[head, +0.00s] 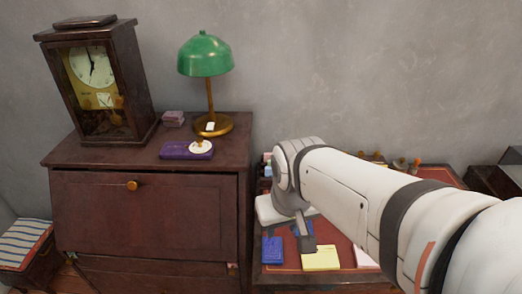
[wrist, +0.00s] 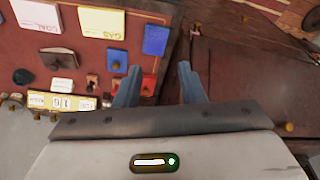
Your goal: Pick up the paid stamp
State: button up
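My gripper (head: 305,232) is above the red-topped desk, pointing down; in the wrist view (wrist: 157,85) its two fingers are apart with nothing held between them. I can read no "paid" mark, so I cannot tell which is the paid stamp. My arm hides part of the desk in the head view.
A yellow pad (head: 321,258) and a blue pad (head: 272,250) lie on the desk (head: 345,245). A date block (wrist: 60,101) sits at its edge. The taller bureau (head: 145,212) on the left carries a clock (head: 95,80), a green lamp (head: 206,55) and a purple book (head: 178,151).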

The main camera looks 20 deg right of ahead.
jog(key=shift+o, duration=0.7)
jog(key=o, duration=0.3)
jog(key=w+d, duration=0.1)
jog(key=w, duration=0.1)
jog(key=w+d+f, duration=0.1)
jog(key=w, duration=0.2)
jog(key=w+d+f, duration=0.1)
jog(key=w, duration=0.2)
jog(key=shift+w+d+b, duration=0.25)
jog(key=shift+d+b, duration=0.05)
jog(key=shift+d, duration=0.05)
jog(key=w+d+f+m, duration=0.1)
jog(key=w+d+f, duration=1.15)
jog(key=w, duration=0.35)
jog(key=shift+t, duration=0.3)
jog(key=shift+s+d+x, duration=0.1)
jog(key=shift+s+x, duration=0.05)
jog(key=shift+x, duration=1.05)
jog(key=shift+s+d+x, duration=0.1)
jog(key=shift+d+x, duration=0.05)
jog(key=shift+x, duration=1.05)
jog(key=shift+s+d+x, duration=0.1)
jog(key=shift+s+x, duration=0.05)
jog(key=shift+x, duration=1.1)
